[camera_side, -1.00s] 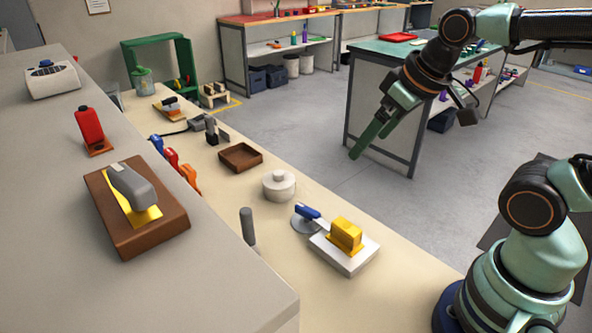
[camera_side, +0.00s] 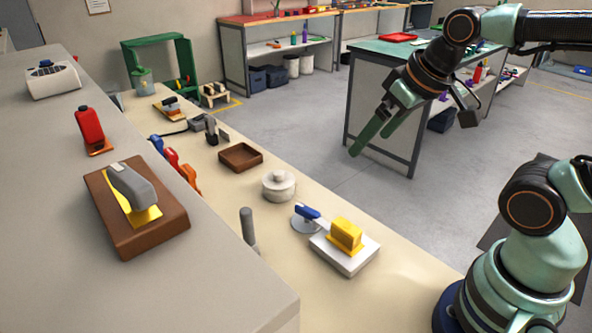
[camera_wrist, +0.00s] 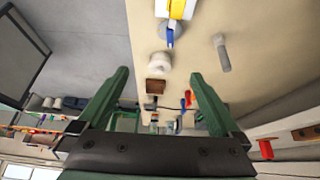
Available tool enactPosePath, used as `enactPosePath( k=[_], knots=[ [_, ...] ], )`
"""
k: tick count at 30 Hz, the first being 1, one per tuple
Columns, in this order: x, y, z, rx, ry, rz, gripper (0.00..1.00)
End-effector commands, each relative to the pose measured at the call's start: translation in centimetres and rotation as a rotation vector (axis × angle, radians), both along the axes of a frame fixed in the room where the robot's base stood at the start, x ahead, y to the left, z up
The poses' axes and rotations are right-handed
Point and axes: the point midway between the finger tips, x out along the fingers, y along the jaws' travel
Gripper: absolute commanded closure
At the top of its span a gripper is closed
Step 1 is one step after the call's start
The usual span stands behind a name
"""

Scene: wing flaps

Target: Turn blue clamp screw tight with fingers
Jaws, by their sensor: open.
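A blue handle (camera_side: 308,211) lies over a grey round disc (camera_side: 302,224) beside a white block (camera_side: 345,256) with a yellow piece (camera_side: 346,236) on top. The blue handle also shows at the top of the wrist view (camera_wrist: 170,38). Another blue item (camera_side: 156,143) stands in a row with a red one and an orange one along the bench edge. I cannot tell which blue item is the clamp screw. My gripper (camera_side: 370,144) is open and empty, high above the floor beside the bench, apart from both. Its two green fingers (camera_wrist: 160,73) are spread in the wrist view.
A higher counter with a brown board (camera_side: 165,222) runs along the left. A green-topped table (camera_side: 385,50) stands behind my gripper.

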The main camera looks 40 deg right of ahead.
Motion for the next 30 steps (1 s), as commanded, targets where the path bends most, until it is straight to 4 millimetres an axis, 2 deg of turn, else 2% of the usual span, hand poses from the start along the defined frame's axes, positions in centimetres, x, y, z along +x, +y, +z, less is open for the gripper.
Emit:
enactPosePath(
  k=[19, 23, 30],
  knots=[
    [0.3, 0.1, 0.0, 0.014, 0.011, -0.023, 0.00],
    [1.5, 0.3, -0.3, 0.069, 0.059, -0.131, 0.00],
    [5.4, 1.0, -2.1, 0.210, 0.196, -0.486, 0.00]
  ],
)
